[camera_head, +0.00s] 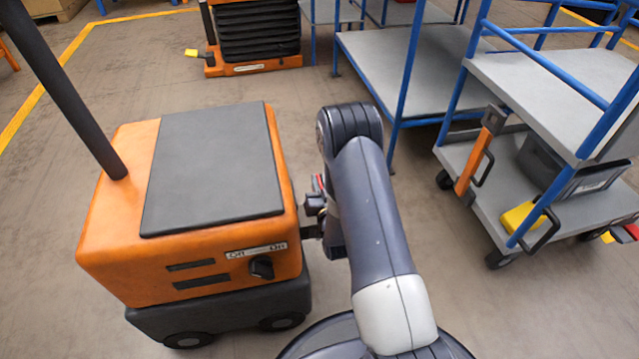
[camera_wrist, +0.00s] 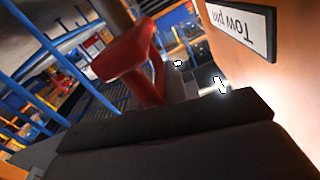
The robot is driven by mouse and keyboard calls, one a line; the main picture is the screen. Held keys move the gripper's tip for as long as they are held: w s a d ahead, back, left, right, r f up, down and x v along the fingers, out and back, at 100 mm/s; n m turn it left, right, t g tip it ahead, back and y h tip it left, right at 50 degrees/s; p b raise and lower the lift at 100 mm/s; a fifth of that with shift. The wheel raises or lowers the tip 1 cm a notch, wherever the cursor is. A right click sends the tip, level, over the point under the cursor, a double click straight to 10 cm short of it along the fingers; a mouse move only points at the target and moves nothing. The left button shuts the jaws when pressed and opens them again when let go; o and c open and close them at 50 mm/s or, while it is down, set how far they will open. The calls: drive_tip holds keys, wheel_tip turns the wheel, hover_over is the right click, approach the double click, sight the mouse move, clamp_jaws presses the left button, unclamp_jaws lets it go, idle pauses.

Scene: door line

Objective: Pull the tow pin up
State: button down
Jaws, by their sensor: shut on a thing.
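The tow pin's red handle (camera_wrist: 128,62) stands out in the wrist view, close to the orange tug body. A sign reading "Tow pin" (camera_wrist: 243,28) is on that body, upside down in this view. In the head view only a sliver of the red handle (camera_head: 318,182) shows beside my arm. My gripper (camera_head: 315,203) is at the right side of the orange tug (camera_head: 112,235), shut on the tow pin. My arm hides most of the grip, and the pin's lower end is hidden.
A dial (camera_head: 261,267) marked Off and On is on the tug's front. A blue-railed cart (camera_head: 485,205) stands to the right, with a flat trolley (camera_head: 395,75) behind. Another orange machine (camera_head: 254,66) is at the back. Floor between tug and cart is clear.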

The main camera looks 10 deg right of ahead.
drive_tip(key=c, duration=1.5)
unclamp_jaws()
drive_tip(key=shift+a, duration=0.2)
drive_tip(key=shift+o, duration=0.2)
drive_tip(key=shift+s+d, duration=0.1)
drive_tip(key=s+p, duration=0.2)
drive_tip(key=s, duration=0.8)
drive_tip(key=shift+s, duration=0.35)
drive_tip(key=w+b, duration=0.2)
drive_tip(key=w, duration=0.8)
drive_tip(key=shift+w+f, duration=0.1)
drive_tip(key=shift+w, duration=0.1)
drive_tip(key=shift+w+f+b, duration=0.25)
drive_tip(key=shift+f+b, duration=0.05)
drive_tip(key=shift+f, duration=0.6)
drive_tip(key=shift+r, duration=0.1)
